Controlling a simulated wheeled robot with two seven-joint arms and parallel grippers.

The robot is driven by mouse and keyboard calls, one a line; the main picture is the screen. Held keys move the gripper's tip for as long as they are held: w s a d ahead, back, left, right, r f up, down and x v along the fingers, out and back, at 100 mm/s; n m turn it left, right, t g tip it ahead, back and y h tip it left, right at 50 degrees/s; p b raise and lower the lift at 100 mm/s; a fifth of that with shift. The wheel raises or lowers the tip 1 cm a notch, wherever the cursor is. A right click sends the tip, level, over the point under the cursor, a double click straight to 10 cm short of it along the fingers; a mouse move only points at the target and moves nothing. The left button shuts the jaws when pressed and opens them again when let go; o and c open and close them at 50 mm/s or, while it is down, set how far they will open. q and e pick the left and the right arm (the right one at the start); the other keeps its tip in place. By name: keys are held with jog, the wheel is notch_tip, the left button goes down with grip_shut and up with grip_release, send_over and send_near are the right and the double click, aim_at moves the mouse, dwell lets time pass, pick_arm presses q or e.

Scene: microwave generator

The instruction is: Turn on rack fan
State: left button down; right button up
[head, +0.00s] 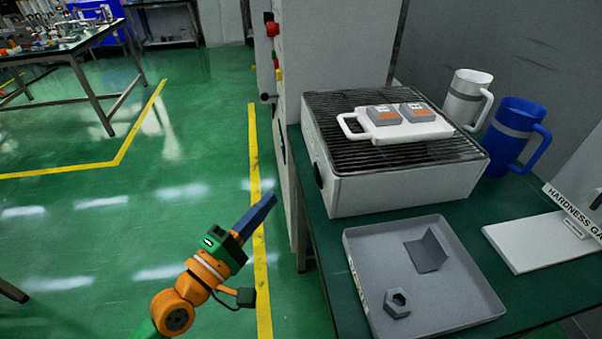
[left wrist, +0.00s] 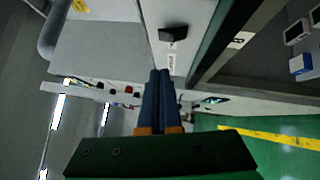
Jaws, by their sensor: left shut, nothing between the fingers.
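The rack fan is a white box (head: 400,190) with a black wire rack (head: 345,102) on top, standing on the green table. A dark knob or switch (head: 318,176) sits on its left side, seen edge-on. The left wrist view shows what looks like the same black knob (left wrist: 173,34) on a white face, just beyond the fingertips. My left gripper (head: 271,199) is shut and empty, over the floor left of the table, apart from the box. Its blue fingers (left wrist: 160,73) lie together in the left wrist view. My right gripper is out of view.
A white tray with a handle (head: 445,128) holding two grey blocks lies on the rack. A grey tray (head: 480,308) with metal parts sits in front. White (head: 465,98) and blue (head: 514,150) mugs stand at right. A tall grey cabinet (head: 335,50) stands behind.

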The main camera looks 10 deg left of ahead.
aim_at(318, 176)
pick_arm(q)
jog(key=w+d+r+p, duration=0.1)
jog(key=w+d+p, duration=0.1)
jog(key=w+d, duration=0.3)
jog(key=shift+w+d+r, duration=0.2)
jog(key=shift+w+r, duration=0.05)
jog(key=shift+w, duration=0.3)
